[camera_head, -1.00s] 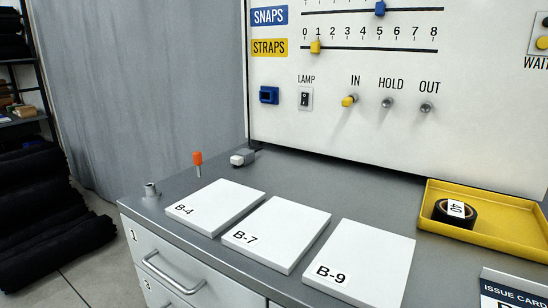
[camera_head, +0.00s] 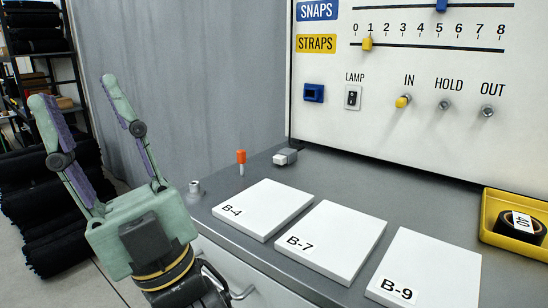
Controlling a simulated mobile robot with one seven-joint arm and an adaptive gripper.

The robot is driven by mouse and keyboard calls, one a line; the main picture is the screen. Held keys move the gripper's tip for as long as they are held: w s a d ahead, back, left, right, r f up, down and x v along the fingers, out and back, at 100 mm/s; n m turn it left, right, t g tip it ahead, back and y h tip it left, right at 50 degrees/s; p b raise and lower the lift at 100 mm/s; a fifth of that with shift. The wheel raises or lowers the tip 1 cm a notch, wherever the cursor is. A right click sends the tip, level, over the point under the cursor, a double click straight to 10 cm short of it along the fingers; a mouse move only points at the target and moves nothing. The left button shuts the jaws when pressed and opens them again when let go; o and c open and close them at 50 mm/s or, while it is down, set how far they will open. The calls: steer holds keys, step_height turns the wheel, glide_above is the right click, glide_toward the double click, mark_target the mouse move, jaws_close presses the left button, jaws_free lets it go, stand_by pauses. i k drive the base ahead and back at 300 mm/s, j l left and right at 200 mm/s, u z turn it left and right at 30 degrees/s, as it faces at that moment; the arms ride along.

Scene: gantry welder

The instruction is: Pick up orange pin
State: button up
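The orange pin (camera_head: 241,158) stands upright on the grey worktop, behind the B-4 plate. It has an orange head on a thin metal shank. My gripper (camera_head: 73,90) is at the left of the view, fingers pointing up and spread wide apart, with nothing between them. It is left of the pin and clear of it, in front of the curtain and shelf. The pin is fully in view.
White plates B-4 (camera_head: 262,208), B-7 (camera_head: 331,240) and B-9 (camera_head: 428,272) lie on the worktop (camera_head: 350,180). A metal stub (camera_head: 195,187) and a grey-white block (camera_head: 285,156) flank the pin. A yellow tray (camera_head: 488,215) holds a black roll (camera_head: 515,226). The control panel (camera_head: 420,60) rises behind.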

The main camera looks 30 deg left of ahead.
mark_target(241, 153)
steer(key=j+z, duration=0.25)
steer(key=k+j+z, duration=0.25)
steer(key=j, duration=0.2)
steer(key=j+z, duration=0.2)
steer(key=j, duration=0.15)
steer(key=k+j+z, duration=0.15)
steer(key=k+j, duration=0.15)
steer(key=j, duration=0.2)
steer(key=k+j+z, duration=0.15)
steer(key=k+j, duration=0.15)
steer(key=j, duration=0.2)
steer(key=k+j, duration=0.2)
steer(key=j, duration=0.15)
steer(key=k+j, duration=0.4)
steer(key=j, duration=0.25)
steer(key=i+j, duration=0.1)
steer(key=i, duration=1.3)
